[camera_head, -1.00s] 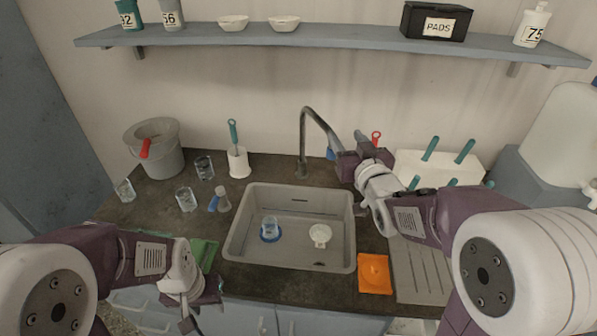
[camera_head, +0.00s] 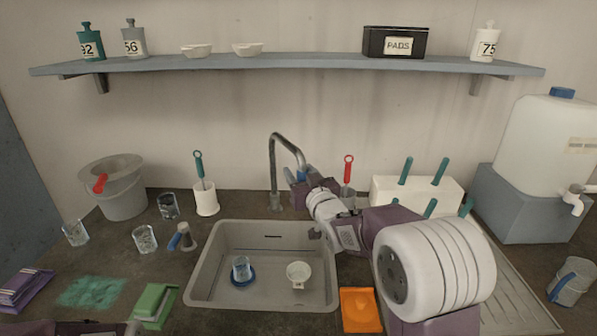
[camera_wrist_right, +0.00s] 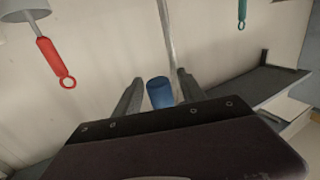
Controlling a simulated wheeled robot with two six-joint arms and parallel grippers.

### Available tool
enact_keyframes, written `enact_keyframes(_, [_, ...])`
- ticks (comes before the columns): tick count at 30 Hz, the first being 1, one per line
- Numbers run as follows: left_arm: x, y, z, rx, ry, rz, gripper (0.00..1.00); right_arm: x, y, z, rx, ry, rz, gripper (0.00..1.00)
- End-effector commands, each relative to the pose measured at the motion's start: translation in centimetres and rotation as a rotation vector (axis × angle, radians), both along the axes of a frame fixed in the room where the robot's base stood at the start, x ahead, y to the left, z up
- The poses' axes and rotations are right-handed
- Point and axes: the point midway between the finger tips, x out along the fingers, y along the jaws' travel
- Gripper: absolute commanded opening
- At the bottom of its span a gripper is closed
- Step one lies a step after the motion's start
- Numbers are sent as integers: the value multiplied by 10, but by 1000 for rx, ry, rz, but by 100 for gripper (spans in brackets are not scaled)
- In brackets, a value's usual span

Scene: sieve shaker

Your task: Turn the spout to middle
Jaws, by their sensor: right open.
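The spout (camera_head: 272,160) is a tall grey bent tap pipe behind the sink (camera_head: 210,250); its outlet end slopes down to the right. My right gripper (camera_head: 297,176) is at this outlet end, largely hidden by its own wrist. In the right wrist view a blue end piece (camera_wrist_right: 160,92) lies between the two open fingers of my right gripper (camera_wrist_right: 158,92), with a gap on each side. The grey pipe (camera_wrist_right: 167,35) runs up behind it. Of my left arm only a part shows at the bottom left edge; its gripper is out of the frame.
A red-handled brush (camera_head: 348,170) stands close right of my right gripper, a teal-handled brush (camera_head: 200,170) to the left. A shelf (camera_head: 290,64) runs above.

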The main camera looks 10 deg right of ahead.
Motion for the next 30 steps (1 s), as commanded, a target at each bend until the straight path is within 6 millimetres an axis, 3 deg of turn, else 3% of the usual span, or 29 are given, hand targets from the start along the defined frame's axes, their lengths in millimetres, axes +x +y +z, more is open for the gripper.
enact_keyframes(4, [0, 0, 1, 0, 0, 0, 41, 11, 1, 0, 0, 0, 0, 48])
enact_keyframes(11, [0, 0, 1, 0, 0, 0, 41, 11, 1, 0, 0, 0, 0, 48])
enact_keyframes(16, [0, 0, 1, 0, 0, 0, 41, 11, 1, 0, 0, 0, 0, 0])
enact_keyframes(30, [0, 0, 1, 0, 0, 0, 41, 11, 1, 0, 0, 0, 0, 0])
